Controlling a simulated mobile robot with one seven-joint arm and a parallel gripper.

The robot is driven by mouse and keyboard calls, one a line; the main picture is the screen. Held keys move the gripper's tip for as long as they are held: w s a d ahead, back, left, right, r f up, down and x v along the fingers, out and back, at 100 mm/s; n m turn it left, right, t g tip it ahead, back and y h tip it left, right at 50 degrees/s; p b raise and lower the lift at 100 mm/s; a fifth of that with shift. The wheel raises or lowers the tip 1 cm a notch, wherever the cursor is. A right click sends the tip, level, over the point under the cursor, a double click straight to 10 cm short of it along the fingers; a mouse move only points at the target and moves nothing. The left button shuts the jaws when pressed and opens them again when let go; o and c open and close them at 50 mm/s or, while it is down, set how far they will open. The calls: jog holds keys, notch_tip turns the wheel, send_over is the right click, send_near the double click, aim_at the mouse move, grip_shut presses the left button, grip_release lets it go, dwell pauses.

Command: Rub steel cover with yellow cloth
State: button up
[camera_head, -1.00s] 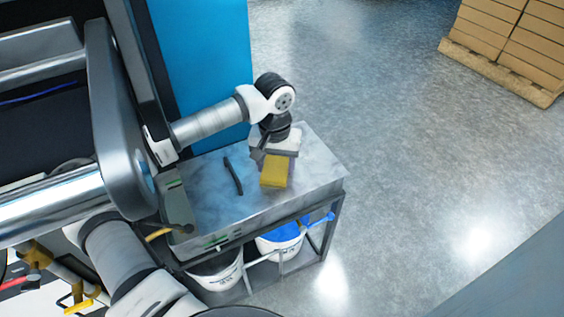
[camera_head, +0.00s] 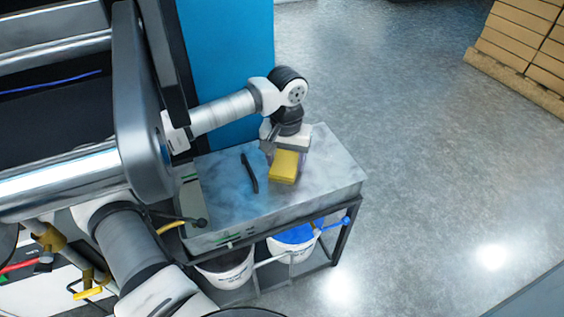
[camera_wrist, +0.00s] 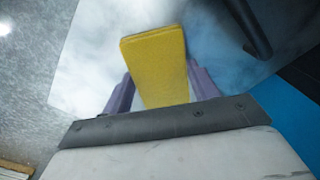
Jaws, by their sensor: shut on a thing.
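The yellow cloth (camera_head: 284,165) is a folded pad between the fingers of my gripper (camera_head: 284,167). In the wrist view the yellow cloth (camera_wrist: 158,66) sits between the two purple fingers of my gripper (camera_wrist: 160,88), which are shut on it. The steel cover (camera_head: 325,178) is the grey, cloudy metal top of the low bench. It also shows in the wrist view (camera_wrist: 85,65), below the cloth. I cannot tell whether the cloth touches the steel cover. The gripper is over the middle to back part of the cover.
A black handle (camera_head: 249,173) stands on the cover left of the cloth. White buckets (camera_head: 292,243) stand on the shelf below. A blue panel (camera_head: 225,60) rises behind, and large metal rollers (camera_head: 60,190) lie at left. Stacked boxes (camera_head: 520,45) are far right; the floor between is open.

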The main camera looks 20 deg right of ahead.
aim_at(321, 157)
jog(key=shift+d, duration=1.35)
jog(key=shift+d+b, duration=0.35)
jog(key=shift+d, duration=1.45)
jog(key=shift+w+d, duration=0.2)
jog(key=shift+d, duration=3.7)
jog(key=shift+p, duration=0.35)
jog(key=shift+a+r, duration=0.1)
jog(key=shift+a, duration=1.85)
jog(key=shift+s+a+b, duration=0.15)
jog(key=shift+a+b, duration=0.05)
jog(key=shift+a, duration=2.7)
jog(key=shift+s+a+b, duration=0.1)
jog(key=shift+a+b, duration=0.05)
jog(key=shift+a, duration=2.7)
jog(key=shift+r+p, duration=1.9)
jog(key=shift+r, duration=0.95)
